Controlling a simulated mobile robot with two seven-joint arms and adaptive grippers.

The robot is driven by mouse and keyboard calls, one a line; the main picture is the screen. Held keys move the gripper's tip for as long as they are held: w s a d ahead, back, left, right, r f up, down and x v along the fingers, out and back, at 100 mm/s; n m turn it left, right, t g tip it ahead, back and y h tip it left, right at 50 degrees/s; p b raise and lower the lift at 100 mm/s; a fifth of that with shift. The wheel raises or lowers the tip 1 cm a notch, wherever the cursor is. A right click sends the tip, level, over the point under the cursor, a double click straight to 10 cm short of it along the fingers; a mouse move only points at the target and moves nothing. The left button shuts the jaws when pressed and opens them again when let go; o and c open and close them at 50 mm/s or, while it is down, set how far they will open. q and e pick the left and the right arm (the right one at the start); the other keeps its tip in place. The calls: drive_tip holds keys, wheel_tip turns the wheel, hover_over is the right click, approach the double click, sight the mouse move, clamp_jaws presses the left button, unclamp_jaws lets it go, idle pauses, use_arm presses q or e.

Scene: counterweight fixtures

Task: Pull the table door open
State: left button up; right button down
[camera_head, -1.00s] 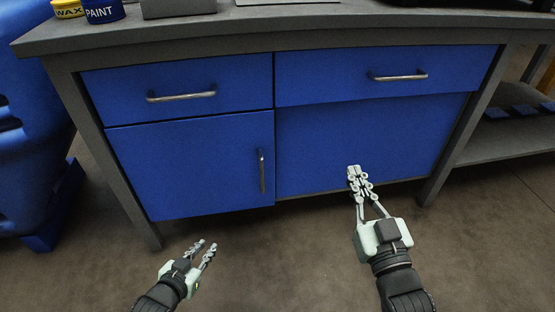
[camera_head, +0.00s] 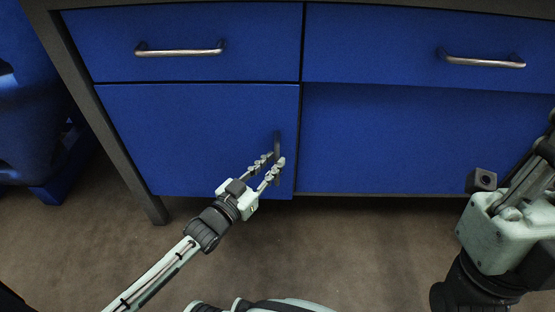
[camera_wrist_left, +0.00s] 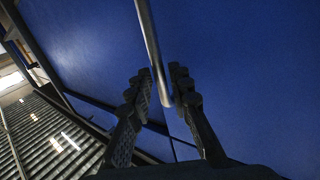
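The blue table door (camera_head: 190,140) is the lower left panel of the bench and looks shut. It also fills much of the left wrist view (camera_wrist_left: 240,80). Its upright metal bar handle (camera_head: 277,142) is near the door's right edge. My left gripper (camera_head: 272,162) is at the lower part of this handle. In the left wrist view, the handle (camera_wrist_left: 150,40) runs down between the two open fingers (camera_wrist_left: 161,75), with small gaps showing beside it. My right gripper (camera_head: 545,145) is at the right edge, partly cut off, and its finger state is unclear.
Two drawers with horizontal handles (camera_head: 180,52) (camera_head: 482,62) sit above. A plain blue panel (camera_head: 400,140) is right of the door. A blue bin (camera_head: 30,110) stands left of the bench leg (camera_head: 120,150). Brown floor (camera_head: 350,240) in front is clear.

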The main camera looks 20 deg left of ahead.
use_arm(q)
drive_tip(key=shift+x, duration=1.2)
drive_tip(key=shift+c, duration=0.2)
clamp_jaws()
